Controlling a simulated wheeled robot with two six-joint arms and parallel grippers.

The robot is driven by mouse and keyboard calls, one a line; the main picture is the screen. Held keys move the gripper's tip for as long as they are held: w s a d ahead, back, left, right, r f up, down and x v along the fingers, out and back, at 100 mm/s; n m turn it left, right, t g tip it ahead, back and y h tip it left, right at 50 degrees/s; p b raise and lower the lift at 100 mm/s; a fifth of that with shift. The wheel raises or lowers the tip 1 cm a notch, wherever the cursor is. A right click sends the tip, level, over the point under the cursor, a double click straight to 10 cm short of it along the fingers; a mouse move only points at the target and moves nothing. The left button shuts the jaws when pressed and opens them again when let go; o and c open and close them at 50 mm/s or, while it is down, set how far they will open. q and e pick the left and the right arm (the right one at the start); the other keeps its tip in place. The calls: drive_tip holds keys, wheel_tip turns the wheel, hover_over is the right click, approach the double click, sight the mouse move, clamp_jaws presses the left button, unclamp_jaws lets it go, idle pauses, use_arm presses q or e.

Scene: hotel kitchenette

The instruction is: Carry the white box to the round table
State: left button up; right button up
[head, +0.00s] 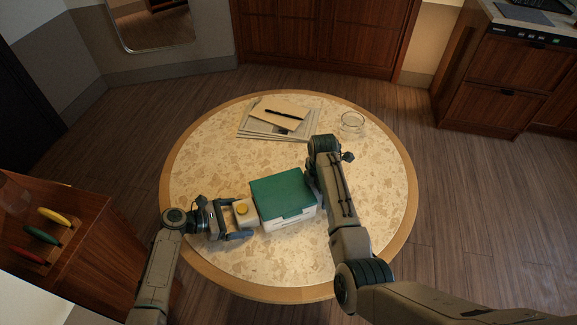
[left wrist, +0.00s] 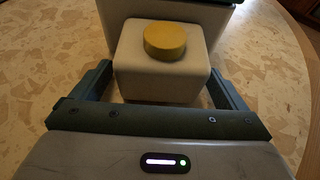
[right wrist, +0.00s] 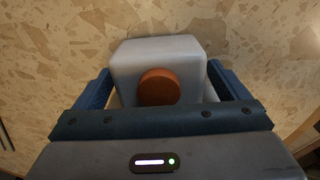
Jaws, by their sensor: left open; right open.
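The white box (head: 290,220) with a green lid (head: 283,192) sits on the speckled round table (head: 205,165), in the front middle. A pale end block with a yellow cap (left wrist: 165,40) sticks out of its left end. My left gripper (head: 241,216) is open, with one finger on each side of that block. In the right wrist view, a similar pale block with an orange-red cap (right wrist: 158,87) sits between the open fingers of my right gripper (right wrist: 160,82). My right arm hides that end of the box in the head view.
Papers with a folder and a pen (head: 280,115) lie at the table's back, and a glass bowl (head: 352,122) stands at its back right. Floor is clear on the right.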

use_arm(q)
drive_tip(key=v, duration=1.2)
drive_tip(key=shift+f, duration=0.1)
use_arm(e)
wheel_tip(320, 180, up, 12)
idle(0.4)
